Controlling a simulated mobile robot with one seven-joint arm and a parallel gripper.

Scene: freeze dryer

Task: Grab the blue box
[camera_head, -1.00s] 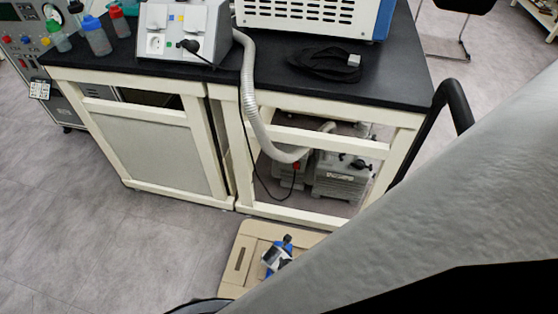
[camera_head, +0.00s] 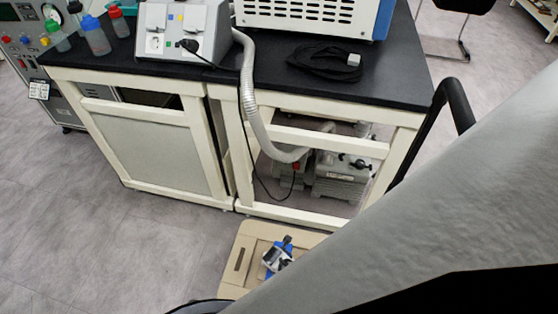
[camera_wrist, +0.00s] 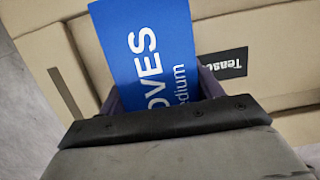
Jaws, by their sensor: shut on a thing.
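The blue box (camera_wrist: 150,45), with white lettering reading "OVES" and "edium", fills the upper middle of the wrist view. My gripper (camera_wrist: 162,97) is shut on it, with a finger at each side of the box. Some blue of the box shows there around the fingers. The lower part of the blue box is hidden behind my gripper's body in the wrist view.
The beige cardboard box (camera_head: 241,258) lies below my gripper, beside the bench. The black-topped bench (camera_head: 220,85) carries a socket unit (camera_head: 180,35) and a black cable bundle (camera_head: 325,62). Pumps (camera_head: 340,175) stand under it. The grey floor at left is clear.

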